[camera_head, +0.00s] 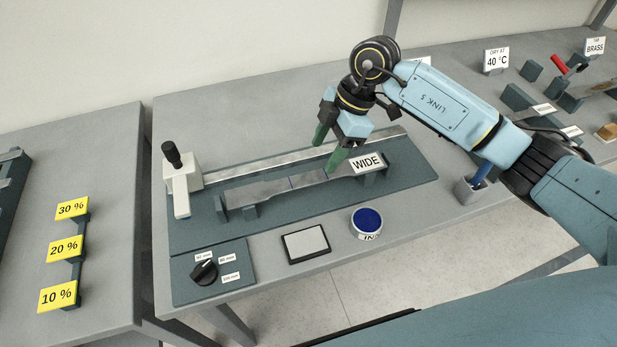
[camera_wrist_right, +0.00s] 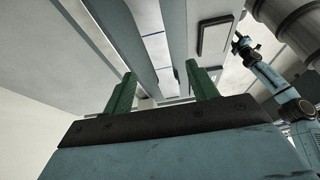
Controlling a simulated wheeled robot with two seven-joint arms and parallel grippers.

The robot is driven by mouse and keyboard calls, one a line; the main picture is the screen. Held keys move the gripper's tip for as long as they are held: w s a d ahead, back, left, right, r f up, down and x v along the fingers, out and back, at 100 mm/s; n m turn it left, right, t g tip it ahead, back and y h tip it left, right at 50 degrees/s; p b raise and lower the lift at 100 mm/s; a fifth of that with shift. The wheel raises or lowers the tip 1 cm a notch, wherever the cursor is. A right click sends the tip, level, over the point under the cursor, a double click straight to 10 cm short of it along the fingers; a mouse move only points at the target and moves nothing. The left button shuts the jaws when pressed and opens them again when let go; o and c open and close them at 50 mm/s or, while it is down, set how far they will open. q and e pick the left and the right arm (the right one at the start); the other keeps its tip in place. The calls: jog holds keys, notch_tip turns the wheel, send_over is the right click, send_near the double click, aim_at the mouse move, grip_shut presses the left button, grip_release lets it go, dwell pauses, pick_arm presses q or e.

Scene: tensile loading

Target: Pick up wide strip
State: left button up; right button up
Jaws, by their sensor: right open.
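The wide strip (camera_head: 275,189) is a flat grey metal piece with a narrower middle and blue marks. In the head view it lies lengthwise on low dark supports, behind which runs a long pale bar. A white sign reading WIDE (camera_head: 366,163) stands at its right end. My right gripper (camera_head: 329,147) is above the right part of the strip, its green fingers apart. In the right wrist view the fingers (camera_wrist_right: 163,90) are spread with nothing held between them. I cannot tell whether the fingers touch the strip.
The strip's dark base board (camera_head: 290,215) has a white clamp-like block (camera_head: 182,183) at its left. In front are a dial panel (camera_head: 205,272), a grey pad (camera_head: 306,243) and a round blue-topped container (camera_head: 367,222). Yellow percent signs (camera_head: 65,248) stand on the left table.

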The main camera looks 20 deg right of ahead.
aim_at(308, 178)
jog(key=x, duration=0.6)
jog(key=shift+w+a+f, duration=0.1)
jog(key=shift+a+f, duration=0.1)
jog(key=shift+a, duration=0.1)
grip_shut()
jog(key=shift+r, duration=0.15)
